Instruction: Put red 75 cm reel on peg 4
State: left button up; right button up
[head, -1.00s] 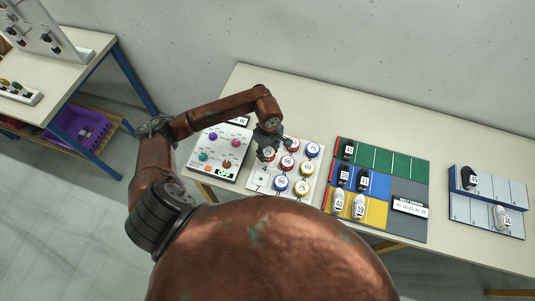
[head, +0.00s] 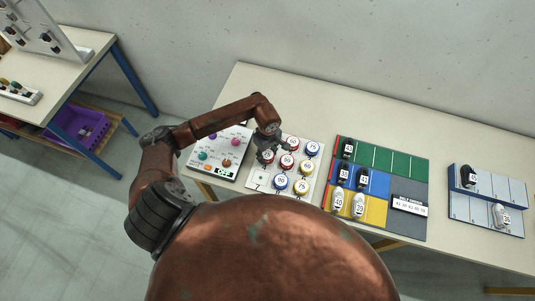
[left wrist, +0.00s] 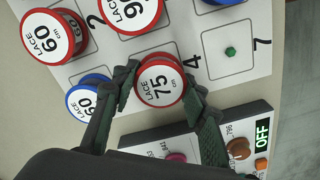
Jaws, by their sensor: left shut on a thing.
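The red 75 cm reel (left wrist: 160,82) is between the two fingers of my left gripper (left wrist: 161,94) in the left wrist view, its label facing the camera. The gripper is shut on it. It appears over the board square beside the printed 4; I cannot tell whether it is seated on that peg, which is hidden beneath it. In the head view my left gripper (head: 266,146) is at the left corner of the white reel board (head: 262,181). The square marked 7 has a bare green peg (left wrist: 231,51). My right gripper is out of view.
A red 60 reel (left wrist: 45,35), another red reel (left wrist: 133,10) and a blue 60 reel (left wrist: 90,97) stand close by. A control panel (head: 224,134) with coloured knobs adjoins the board on the left. A coloured shoe mat (head: 390,163) lies to the right.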

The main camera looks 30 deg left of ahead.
aim_at(268, 154)
pick_arm(q)
jog(key=shift+f, duration=0.2)
jog(key=o, duration=1.2)
jog(key=shift+c, duration=0.2)
jog(key=shift+r, duration=0.1)
jog(key=shift+r+p, duration=0.55)
jog(key=shift+p, duration=0.05)
notch_tip(268, 154, up, 12)
jog(key=b, duration=0.1)
jog(key=shift+b, duration=0.35)
